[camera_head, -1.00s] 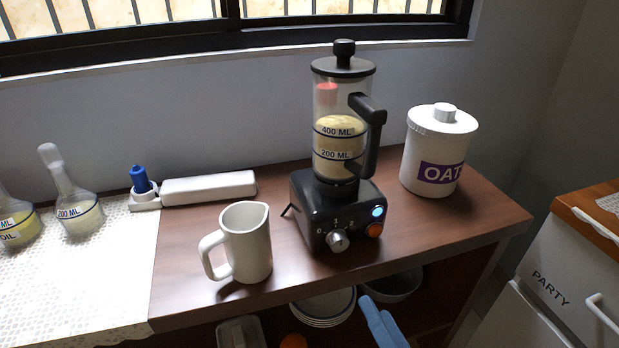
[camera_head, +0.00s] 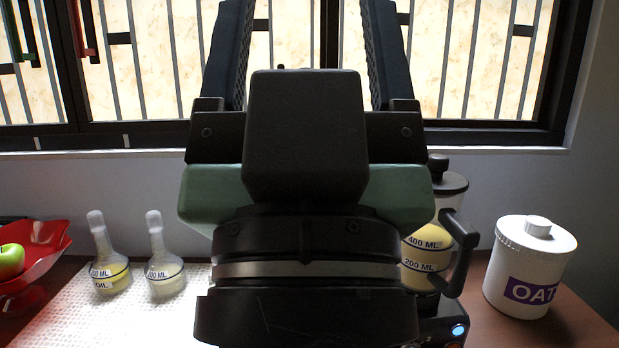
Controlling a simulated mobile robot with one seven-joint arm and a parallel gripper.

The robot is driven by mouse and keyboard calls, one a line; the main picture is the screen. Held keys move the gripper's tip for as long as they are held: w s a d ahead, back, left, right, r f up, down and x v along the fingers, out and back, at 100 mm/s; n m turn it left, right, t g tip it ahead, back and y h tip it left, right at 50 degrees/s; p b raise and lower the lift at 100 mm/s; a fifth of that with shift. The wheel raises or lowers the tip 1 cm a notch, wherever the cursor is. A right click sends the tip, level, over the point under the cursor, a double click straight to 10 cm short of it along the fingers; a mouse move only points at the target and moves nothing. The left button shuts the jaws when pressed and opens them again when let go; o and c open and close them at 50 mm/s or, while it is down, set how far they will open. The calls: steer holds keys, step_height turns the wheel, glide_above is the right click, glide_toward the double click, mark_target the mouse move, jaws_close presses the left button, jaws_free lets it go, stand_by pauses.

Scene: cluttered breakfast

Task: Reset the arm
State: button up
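My gripper (camera_head: 306,55) fills the middle of the head view, seen from behind, with its two dark fingers pointing up in front of the window. The fingers are wide apart and nothing shows between them. The gripper appears raised above the counter and hides much of the wall and the counter's middle. The blender (camera_head: 428,252) stands behind it on the right, partly hidden, with pale contents, a black handle and a lit blue button on its base.
A white oat canister (camera_head: 528,262) stands at the right. Two flasks, one marked oil (camera_head: 108,270) and one clear-necked (camera_head: 163,268), stand on a white lace cloth (camera_head: 75,315). A red bowl (camera_head: 40,268) with a green apple (camera_head: 11,261) is at the far left.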

step_height(320, 180, up, 29)
steer(key=p, duration=2.7)
